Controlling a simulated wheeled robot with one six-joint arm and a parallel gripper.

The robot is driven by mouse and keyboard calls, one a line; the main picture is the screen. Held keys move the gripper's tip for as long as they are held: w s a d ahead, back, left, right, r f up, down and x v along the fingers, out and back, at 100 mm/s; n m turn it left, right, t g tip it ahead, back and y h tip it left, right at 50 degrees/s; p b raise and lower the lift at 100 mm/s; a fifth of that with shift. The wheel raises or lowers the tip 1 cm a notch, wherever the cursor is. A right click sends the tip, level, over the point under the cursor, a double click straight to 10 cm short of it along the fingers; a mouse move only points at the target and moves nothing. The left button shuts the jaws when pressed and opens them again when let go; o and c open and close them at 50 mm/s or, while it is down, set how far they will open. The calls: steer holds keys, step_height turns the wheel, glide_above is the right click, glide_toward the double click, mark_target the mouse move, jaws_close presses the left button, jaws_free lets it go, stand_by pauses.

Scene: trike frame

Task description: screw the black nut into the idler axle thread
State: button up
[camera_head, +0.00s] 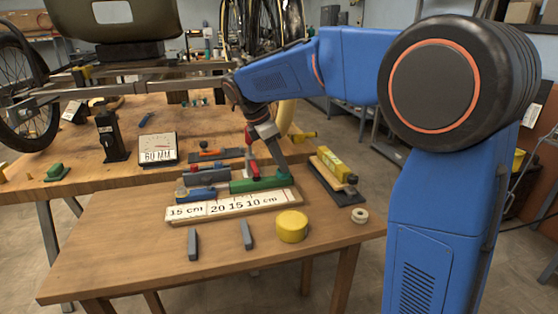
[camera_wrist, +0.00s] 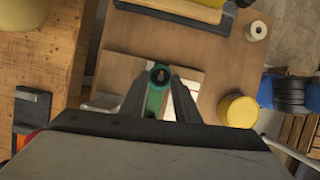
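My gripper (camera_wrist: 159,80) points down over the small table in the wrist view. Its two grey fingers stand apart, with the end of a green tool (camera_wrist: 154,100) showing between and below them. A small dark round piece (camera_wrist: 160,75) sits in that green end; I cannot tell whether it is the black nut. In the head view my gripper (camera_head: 280,160) is just above the right end of the green tool (camera_head: 260,183), which lies at the white ruled board (camera_head: 225,207). Part of the trike frame (camera_head: 150,70) shows at the back left; I cannot pick out the idler axle thread.
A yellow cylinder (camera_head: 292,227), a white ring (camera_head: 360,216) and two grey blocks (camera_head: 193,244) stand on the small table. A yellow block on a dark base (camera_head: 335,170) is at its right. The larger workbench (camera_head: 100,180) adjoins behind. The table's front left is clear.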

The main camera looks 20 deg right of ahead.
steer(key=shift+s+n+t, duration=0.1)
steer(key=shift+n+t, duration=0.2)
steer(key=shift+n, duration=0.5)
steer(key=shift+s+n+t, duration=0.1)
steer(key=shift+n+t, duration=0.3)
steer(key=shift+n, duration=0.5)
steer(key=shift+d, duration=0.1)
steer(key=shift+s+n+t, duration=0.1)
steer(key=shift+n+t, duration=0.2)
steer(key=shift+n, duration=0.5)
steer(key=c, duration=0.6)
steer(key=shift+m+g, duration=0.4)
steer(key=shift+m, duration=0.5)
